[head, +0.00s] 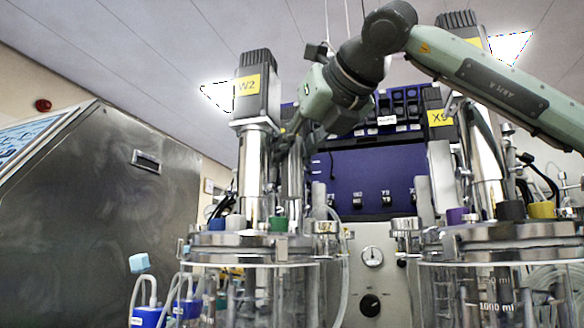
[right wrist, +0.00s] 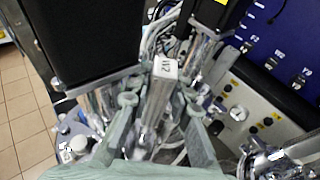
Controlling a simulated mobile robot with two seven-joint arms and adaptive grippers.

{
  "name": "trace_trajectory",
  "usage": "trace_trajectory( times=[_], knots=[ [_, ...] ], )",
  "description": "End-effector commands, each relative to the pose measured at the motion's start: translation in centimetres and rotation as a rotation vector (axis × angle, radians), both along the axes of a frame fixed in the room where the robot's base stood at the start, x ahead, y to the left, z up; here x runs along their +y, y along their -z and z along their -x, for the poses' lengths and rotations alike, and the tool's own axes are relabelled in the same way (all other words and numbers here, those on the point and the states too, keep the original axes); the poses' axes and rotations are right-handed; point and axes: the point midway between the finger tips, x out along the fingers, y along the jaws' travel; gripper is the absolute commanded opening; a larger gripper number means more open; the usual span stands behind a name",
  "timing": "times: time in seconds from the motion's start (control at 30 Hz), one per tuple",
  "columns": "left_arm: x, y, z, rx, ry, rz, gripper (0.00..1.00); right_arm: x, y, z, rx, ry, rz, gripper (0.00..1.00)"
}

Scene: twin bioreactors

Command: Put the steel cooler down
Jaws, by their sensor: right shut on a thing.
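The steel cooler (right wrist: 156,106) is an upright-looking metal tube with a pale labelled top, between the fingers of my right gripper (right wrist: 158,122) in the right wrist view. In the head view my right gripper (head: 290,138) reaches down behind the W2 motor, shut on the cooler (head: 296,182), whose metal body shows above the left vessel's lid (head: 245,243). The motor column partly covers the fingers. I cannot tell whether the cooler's lower end touches the lid. My left gripper is not in view.
The W2 motor (head: 257,88) stands close left of the gripper. The right vessel (head: 490,243) has its own motor column, marked X9. A blue control panel (head: 365,175) stands behind. Tubes and lid fittings crowd the space. A steel cabinet (head: 120,200) fills the left.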

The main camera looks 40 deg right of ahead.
Motion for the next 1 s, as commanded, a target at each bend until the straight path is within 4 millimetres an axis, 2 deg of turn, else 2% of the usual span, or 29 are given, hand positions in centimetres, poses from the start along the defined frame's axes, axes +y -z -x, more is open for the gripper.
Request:
trace_trajectory(
  times=[0.1, 0.2, 0.67, 0.7, 0.77, 1.0],
  knots=[
    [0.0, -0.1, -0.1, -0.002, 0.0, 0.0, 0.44, 0.0, 1.9, 0.0, 0.0, -0.004, 0.0, 0.0],
    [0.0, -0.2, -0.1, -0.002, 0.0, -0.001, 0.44, 0.0, 2.9, 0.1, -0.001, -0.002, 0.002, 0.0],
    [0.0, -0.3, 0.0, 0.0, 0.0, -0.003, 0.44, 0.0, 3.4, 0.1, -0.001, -0.001, 0.001, 0.0],
    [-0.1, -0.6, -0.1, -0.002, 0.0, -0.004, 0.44, 0.0, 3.4, 0.1, 0.0, -0.001, 0.001, 0.21],
    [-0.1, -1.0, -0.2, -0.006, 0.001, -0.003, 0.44, 0.0, 3.3, 0.1, 0.0, -0.001, 0.001, 0.28],
    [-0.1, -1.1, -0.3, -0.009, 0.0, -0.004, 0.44, 0.0, 3.3, 0.1, 0.0, -0.001, 0.001, 0.28]
  ],
)
